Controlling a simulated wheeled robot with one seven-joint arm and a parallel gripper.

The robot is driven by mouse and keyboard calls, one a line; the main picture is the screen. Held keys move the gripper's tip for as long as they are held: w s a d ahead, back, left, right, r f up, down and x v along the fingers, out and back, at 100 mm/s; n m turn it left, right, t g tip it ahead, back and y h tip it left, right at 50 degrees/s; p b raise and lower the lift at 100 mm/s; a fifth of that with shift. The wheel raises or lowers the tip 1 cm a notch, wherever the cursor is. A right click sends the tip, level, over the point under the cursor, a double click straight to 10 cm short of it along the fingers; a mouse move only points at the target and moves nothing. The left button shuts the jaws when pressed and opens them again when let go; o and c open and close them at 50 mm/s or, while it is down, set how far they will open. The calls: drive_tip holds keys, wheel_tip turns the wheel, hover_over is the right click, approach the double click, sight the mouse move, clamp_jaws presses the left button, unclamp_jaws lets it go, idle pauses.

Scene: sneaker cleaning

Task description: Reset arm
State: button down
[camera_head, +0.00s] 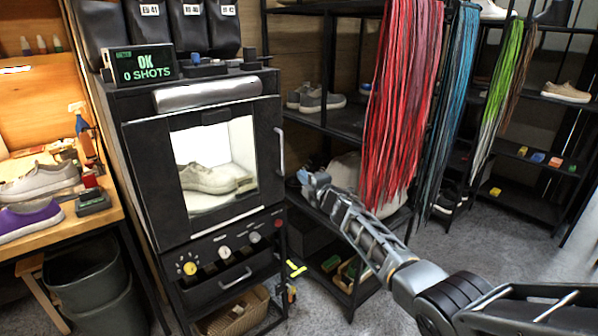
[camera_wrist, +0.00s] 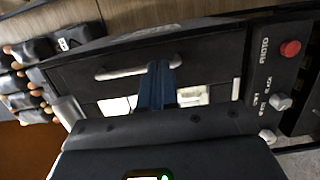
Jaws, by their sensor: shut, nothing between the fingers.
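My gripper (camera_head: 314,183) is at the end of my arm, which reaches in from the lower right of the head view. It is shut and empty, just right of the black photo box (camera_head: 140,150) and apart from its door handle (camera_head: 280,150). In the wrist view the shut fingers (camera_wrist: 158,85) overlap the box front, its handle (camera_wrist: 130,70) and its lit window. A pale sneaker (camera_head: 208,178) sits inside the lit box behind the closed door.
A wooden bench (camera_head: 65,225) at left holds a beige sneaker (camera_head: 40,183) and a purple sneaker (camera_head: 28,218). Red laces (camera_head: 400,100) hang from black shelving just right of my gripper. A basket (camera_head: 232,315) stands under the box. Grey floor is open at right.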

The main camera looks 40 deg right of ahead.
drive_tip(key=shift+s+a, duration=0.1)
drive_tip(key=shift+s, duration=0.05)
drive_tip(key=s+a+f+m+y, duration=0.1)
drive_tip(key=s+a+f+m, duration=0.1)
drive_tip(key=s+a+f, duration=0.3)
drive_tip(key=s+a+f+m, duration=0.1)
drive_tip(key=s+a+f, duration=0.15)
drive_tip(key=a, duration=0.55)
drive_tip(key=s+a+f+m+y, duration=0.1)
drive_tip(key=s+a+f+m, duration=0.1)
drive_tip(key=s+a+f, duration=0.3)
drive_tip(key=s+a+f+m, duration=0.1)
drive_tip(key=s+a+m, duration=0.1)
drive_tip(key=s+a, duration=0.5)
drive_tip(key=s+a+f+m, duration=0.15)
drive_tip(key=s+a, duration=0.35)
drive_tip(key=s, duration=0.5)
drive_tip(key=s+a+r+m+g, duration=0.1)
drive_tip(key=s+a+r+m, duration=0.15)
drive_tip(key=s, duration=0.75)
drive_tip(key=s+a+r+m+g, duration=0.1)
drive_tip(key=s+r+m, duration=0.25)
drive_tip(key=s, duration=0.75)
drive_tip(key=s+d+r+m+g+y, duration=0.1)
drive_tip(key=s+r, duration=1)
drive_tip(key=r, duration=0.1)
drive_tip(key=shift+s+d+r, duration=0.35)
drive_tip(key=shift+s+r, duration=0.05)
